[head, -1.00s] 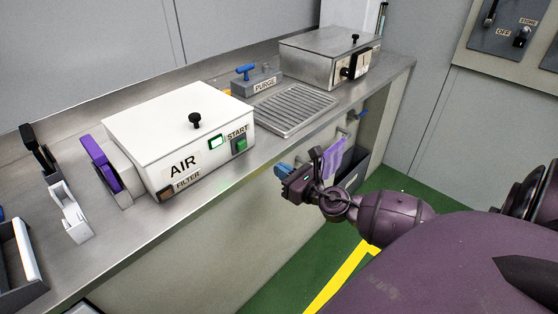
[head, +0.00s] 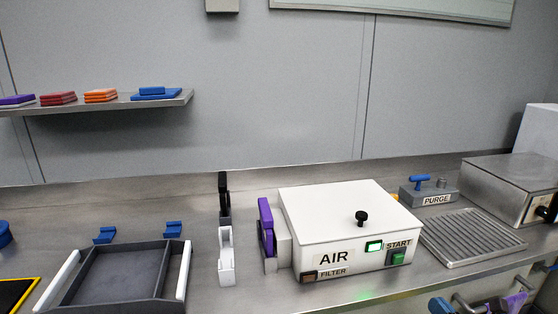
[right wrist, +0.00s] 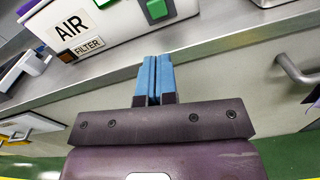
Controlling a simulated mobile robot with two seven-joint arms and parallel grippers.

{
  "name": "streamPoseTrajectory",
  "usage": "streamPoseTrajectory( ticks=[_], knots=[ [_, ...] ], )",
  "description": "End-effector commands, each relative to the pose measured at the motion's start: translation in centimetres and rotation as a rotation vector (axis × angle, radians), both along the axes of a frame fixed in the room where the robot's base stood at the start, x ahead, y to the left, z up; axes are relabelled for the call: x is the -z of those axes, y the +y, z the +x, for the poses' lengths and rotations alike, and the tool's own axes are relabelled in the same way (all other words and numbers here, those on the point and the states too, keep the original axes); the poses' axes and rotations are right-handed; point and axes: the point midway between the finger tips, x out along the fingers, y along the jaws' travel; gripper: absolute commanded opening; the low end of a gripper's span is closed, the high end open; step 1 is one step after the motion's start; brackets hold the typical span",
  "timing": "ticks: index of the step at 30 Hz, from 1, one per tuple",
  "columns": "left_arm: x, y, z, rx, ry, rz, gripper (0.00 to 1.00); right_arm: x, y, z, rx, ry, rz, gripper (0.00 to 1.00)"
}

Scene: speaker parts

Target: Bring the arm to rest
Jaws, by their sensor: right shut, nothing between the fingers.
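My right gripper (head: 440,305) shows at the bottom right edge of the head view, partly cut off by the frame. In the right wrist view its two blue fingers (right wrist: 152,80) are together with nothing between them. They are in front of the counter's front edge, below the white AIR box (head: 345,232), and seem to touch nothing. My left gripper is in neither view.
The steel counter (head: 205,290) carries a grey tray (head: 120,275), a black-and-white stand (head: 226,250), a purple part (head: 266,225), a PURGE block (head: 430,196), a ribbed drain tray (head: 475,238) and a steel box (head: 510,182). Handles (right wrist: 295,72) stick out from the counter front.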

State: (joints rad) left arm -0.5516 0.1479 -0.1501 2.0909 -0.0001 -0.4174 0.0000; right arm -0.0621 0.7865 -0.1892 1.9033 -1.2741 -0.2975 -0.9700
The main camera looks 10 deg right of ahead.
Motion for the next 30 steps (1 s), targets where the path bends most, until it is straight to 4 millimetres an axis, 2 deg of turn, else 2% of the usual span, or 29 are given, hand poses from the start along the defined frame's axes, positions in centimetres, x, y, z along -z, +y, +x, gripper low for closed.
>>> streamPoseTrajectory(
  ticks=[6,11,17,21,25,30],
  knots=[
    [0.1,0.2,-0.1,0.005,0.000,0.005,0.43,0.8,0.5,-0.3,0.070,0.094,0.656,0.00],
    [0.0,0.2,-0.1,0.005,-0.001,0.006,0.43,3.4,2.1,-2.7,0.179,0.187,1.221,0.00],
    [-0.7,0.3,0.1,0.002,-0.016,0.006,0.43,7.5,5.4,-7.7,0.386,0.282,1.922,0.00],
    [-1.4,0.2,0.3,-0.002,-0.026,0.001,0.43,10.1,8.5,-12.5,0.577,0.309,2.384,0.00],
    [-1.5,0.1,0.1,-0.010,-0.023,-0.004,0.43,11.6,11.0,-16.7,0.724,0.295,2.640,0.00],
    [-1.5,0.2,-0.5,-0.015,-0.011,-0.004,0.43,12.9,12.4,-20.7,0.843,0.237,2.739,0.00]
  ],
)
